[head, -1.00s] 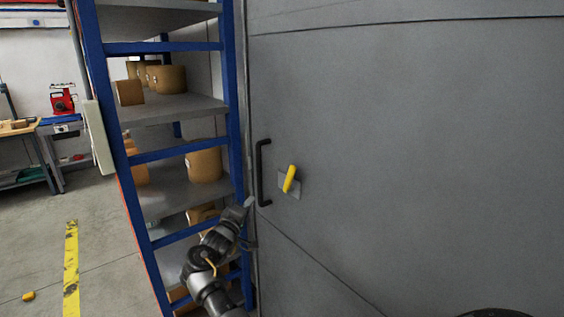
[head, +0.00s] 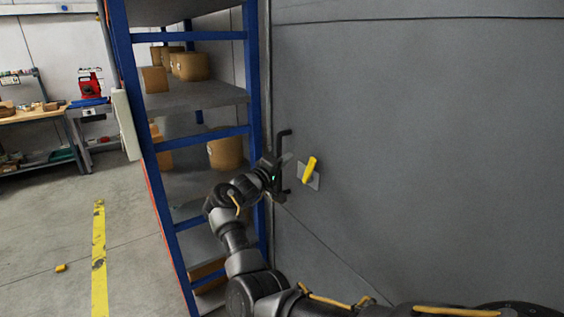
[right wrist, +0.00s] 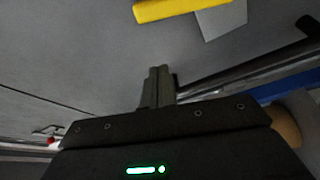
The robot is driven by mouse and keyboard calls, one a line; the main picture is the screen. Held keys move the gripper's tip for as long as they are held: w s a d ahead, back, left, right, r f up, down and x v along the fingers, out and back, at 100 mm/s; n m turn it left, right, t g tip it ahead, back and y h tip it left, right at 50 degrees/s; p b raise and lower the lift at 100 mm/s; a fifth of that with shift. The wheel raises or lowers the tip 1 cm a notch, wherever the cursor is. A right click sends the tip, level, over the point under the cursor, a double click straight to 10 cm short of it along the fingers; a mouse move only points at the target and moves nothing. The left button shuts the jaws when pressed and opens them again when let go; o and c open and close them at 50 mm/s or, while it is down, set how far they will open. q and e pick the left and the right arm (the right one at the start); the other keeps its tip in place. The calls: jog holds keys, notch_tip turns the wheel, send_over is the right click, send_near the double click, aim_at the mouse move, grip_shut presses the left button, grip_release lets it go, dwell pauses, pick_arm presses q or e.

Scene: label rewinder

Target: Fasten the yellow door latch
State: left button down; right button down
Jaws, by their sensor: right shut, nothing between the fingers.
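The yellow door latch (head: 310,169) is a short bar on a small grey plate (head: 315,183) on the grey door. In the head view it is tilted, its top leaning right. The latch also shows at the top of the right wrist view (right wrist: 180,8), with its plate (right wrist: 222,20). My right gripper (head: 287,158) is beside the latch, to its left, in front of the black door handle and partly hiding it. Its fingers (right wrist: 161,72) are shut and empty, apart from the latch. My left gripper is not in view.
The black door handle (head: 284,133) stands just left of the latch. A blue shelf rack (head: 255,70) with brown rolls (head: 225,153) is close on the left. The grey door surface (head: 430,130) to the right is clear. Floor with a yellow stripe (head: 99,260) lies at the far left.

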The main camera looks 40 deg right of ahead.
aim_at(311, 171)
jog(key=d+p, duration=0.1)
jog(key=s+d+p, duration=0.1)
jog(key=d, duration=0.1)
jog(key=s+d+p, duration=0.1)
jog(key=d+p, duration=0.1)
jog(key=shift+s+d+f, duration=0.1)
jog(key=shift+d+f, duration=0.05)
jog(key=shift+f, duration=0.25)
